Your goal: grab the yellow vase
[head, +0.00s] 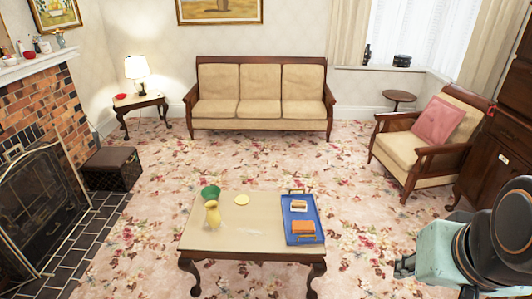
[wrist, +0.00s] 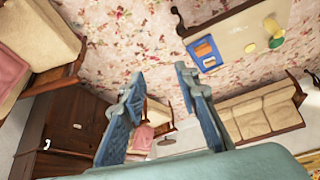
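The yellow vase (head: 212,214) stands upright on the left part of the low table (head: 258,204), in front of a green bowl (head: 210,192). In the wrist view the vase (wrist: 271,25) is small, near the top right, by the green bowl (wrist: 277,42). My gripper (head: 403,266) is at the lower right in the head view, off the table's right side and well apart from the vase. In the wrist view my gripper (wrist: 158,78) has its two fingers spread, with nothing between them.
A blue tray (head: 291,236) with orange-brown items lies on the table's right part, between my gripper and the vase. A pale yellow disc (head: 242,198) lies right of the bowl. An armchair (head: 405,150) stands at the right, a sofa (head: 260,125) at the back. Carpet around the table is clear.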

